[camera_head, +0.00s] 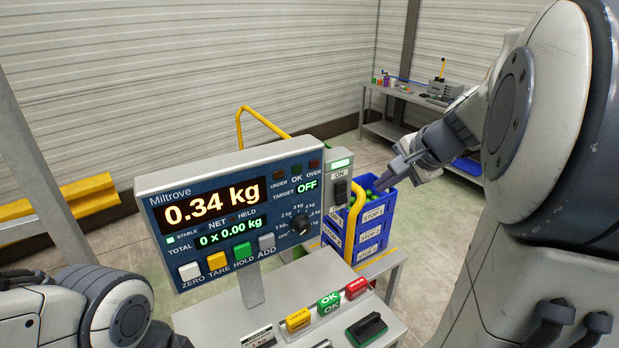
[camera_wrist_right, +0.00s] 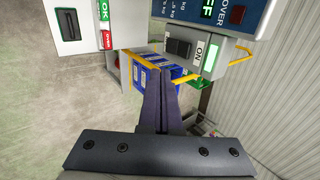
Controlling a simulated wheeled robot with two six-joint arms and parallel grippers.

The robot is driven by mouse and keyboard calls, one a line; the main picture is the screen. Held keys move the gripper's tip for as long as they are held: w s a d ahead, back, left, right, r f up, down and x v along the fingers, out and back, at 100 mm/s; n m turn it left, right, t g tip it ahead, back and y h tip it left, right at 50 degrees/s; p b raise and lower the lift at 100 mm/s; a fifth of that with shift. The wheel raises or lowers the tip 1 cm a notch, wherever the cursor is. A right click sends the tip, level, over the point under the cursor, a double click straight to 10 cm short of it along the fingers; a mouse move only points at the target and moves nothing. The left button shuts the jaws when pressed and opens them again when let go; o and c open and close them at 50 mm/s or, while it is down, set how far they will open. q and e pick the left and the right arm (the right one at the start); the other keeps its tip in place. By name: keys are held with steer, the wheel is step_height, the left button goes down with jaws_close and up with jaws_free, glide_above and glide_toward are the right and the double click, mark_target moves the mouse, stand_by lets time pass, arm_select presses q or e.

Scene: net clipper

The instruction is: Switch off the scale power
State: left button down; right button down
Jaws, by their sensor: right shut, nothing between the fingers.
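The scale's display panel (camera_head: 230,210) stands on a post and is lit, reading 0.34 kg. In the right wrist view the rocker switch (camera_wrist_right: 178,47) shows beside the green lamp (camera_wrist_right: 211,57). My right gripper (camera_head: 387,182) is shut and empty, right of the switch box and apart from it; its closed fingers (camera_wrist_right: 164,78) point toward the switch area. My left arm shows at lower left, its gripper out of view.
Blue stacked crates (camera_head: 371,243) marked STOP, with green balls in the top one, stand behind the panel. A yellow rail (camera_head: 354,222) rises close by the switch box. Buttons and a black-handled device (camera_head: 366,328) sit on the scale's table. A workbench (camera_head: 415,94) stands far back.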

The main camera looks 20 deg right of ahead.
steer(key=b, duration=0.5)
glide_toward(343, 200)
step_height(343, 200, down, 4)
steer(key=shift+w+a+f+p, duration=0.1)
steer(key=shift+w+f+p, duration=0.1)
steer(key=shift+w, duration=0.75)
steer(key=shift+w+a+f+p, duration=0.1)
steer(key=shift+w+f+p, duration=0.1)
steer(key=shift+w, duration=0.7)
